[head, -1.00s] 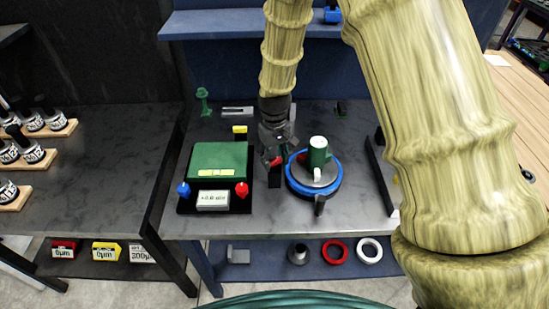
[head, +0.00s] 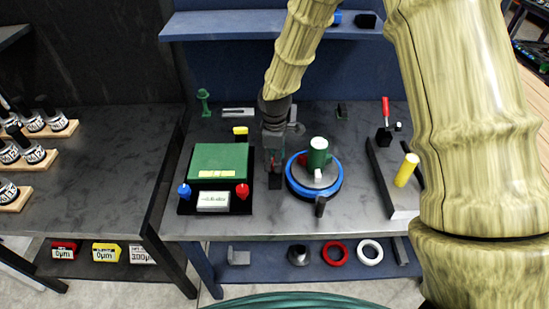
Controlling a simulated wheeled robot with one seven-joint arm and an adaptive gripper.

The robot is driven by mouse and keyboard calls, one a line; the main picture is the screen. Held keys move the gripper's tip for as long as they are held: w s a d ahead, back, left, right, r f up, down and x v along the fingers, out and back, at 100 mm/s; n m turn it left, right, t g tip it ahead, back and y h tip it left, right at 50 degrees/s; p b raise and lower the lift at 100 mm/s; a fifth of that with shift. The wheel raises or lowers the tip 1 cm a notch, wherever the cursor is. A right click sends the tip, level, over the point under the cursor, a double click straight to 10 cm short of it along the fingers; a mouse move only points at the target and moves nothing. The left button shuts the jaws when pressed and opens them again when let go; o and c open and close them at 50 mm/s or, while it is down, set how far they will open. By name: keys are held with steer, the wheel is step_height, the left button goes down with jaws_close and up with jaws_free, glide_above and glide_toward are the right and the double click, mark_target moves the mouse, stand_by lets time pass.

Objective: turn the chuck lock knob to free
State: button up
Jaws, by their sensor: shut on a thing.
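The tilting positioner shows in the head view as a blue round ring (head: 298,189) with a green cylinder (head: 318,152) with a white top standing on it. A small red part (head: 302,159) sits at the cylinder's left. My gripper (head: 274,168) points down just left of the ring, over a small black block (head: 275,183). Its fingers are closed together on something small there, likely the chuck lock knob. The fingers hide the knob, so its setting cannot be read.
A green box with a label and blue and red knobs (head: 218,162) stands close left of my gripper. A black-edged tray with a yellow cylinder (head: 406,170) and a red-handled clamp (head: 386,115) are at right. Rings lie on the lower shelf (head: 335,251).

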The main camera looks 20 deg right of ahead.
steer(key=shift+s+d+n, duration=0.1)
steer(key=shift+n, duration=1)
steer(key=o, duration=1)
steer(key=shift+c, duration=0.2)
steer(key=shift+o, duration=0.2)
steer(key=shift+d, duration=0.2)
steer(key=shift+a, duration=0.15)
steer(key=shift+a+r, duration=0.1)
steer(key=shift+r, duration=0.35)
step_height(320, 180, up, 11)
steer(key=shift+d, duration=0.2)
